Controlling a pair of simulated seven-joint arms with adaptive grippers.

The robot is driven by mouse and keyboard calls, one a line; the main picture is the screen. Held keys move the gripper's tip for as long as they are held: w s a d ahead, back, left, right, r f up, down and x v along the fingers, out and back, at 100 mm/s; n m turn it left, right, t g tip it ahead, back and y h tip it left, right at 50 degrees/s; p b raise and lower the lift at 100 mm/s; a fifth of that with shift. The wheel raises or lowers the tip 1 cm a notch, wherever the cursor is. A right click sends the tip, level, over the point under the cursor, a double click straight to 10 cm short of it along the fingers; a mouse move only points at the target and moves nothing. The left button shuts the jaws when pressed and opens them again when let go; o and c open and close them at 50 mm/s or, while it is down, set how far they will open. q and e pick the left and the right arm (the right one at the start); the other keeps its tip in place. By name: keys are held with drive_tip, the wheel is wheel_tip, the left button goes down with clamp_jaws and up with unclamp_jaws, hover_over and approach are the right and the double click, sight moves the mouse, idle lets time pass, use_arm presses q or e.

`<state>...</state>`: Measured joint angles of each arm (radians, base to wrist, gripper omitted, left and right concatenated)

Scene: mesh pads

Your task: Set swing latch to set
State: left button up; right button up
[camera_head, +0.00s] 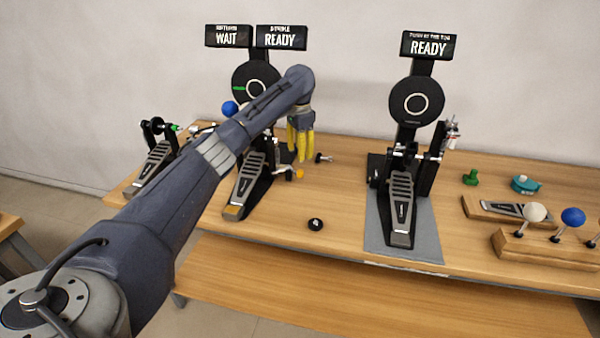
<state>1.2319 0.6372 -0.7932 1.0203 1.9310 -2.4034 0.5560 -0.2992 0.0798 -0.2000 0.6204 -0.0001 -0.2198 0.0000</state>
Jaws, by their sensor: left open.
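My left gripper (301,158) has yellow fingers pointing down, open and empty as far as I see. It hangs over the table behind and right of the middle pedal (248,186). A small metal piece with an orange tip (299,174) sits beside that pedal, just below the fingers in the picture. I cannot tell for certain which part is the swing latch, nor its setting. My left arm hides part of the middle pedal's stand and round black pad (243,78). My right gripper is out of view.
Signs read WAIT (228,37), READY (281,38) and READY (428,46). A right pedal (400,207) stands on a grey mat (425,245). A black knob (315,224) lies on the wooden table (335,195). Ball-topped beaters (535,212) stand in a block at right.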

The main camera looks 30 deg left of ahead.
sight(300, 171)
use_arm(q)
wheel_tip(300, 171, down, 9)
drive_tip(key=shift+r, duration=0.1)
idle(0.3)
drive_tip(key=shift+o, duration=0.4)
clamp_jaws()
idle(0.3)
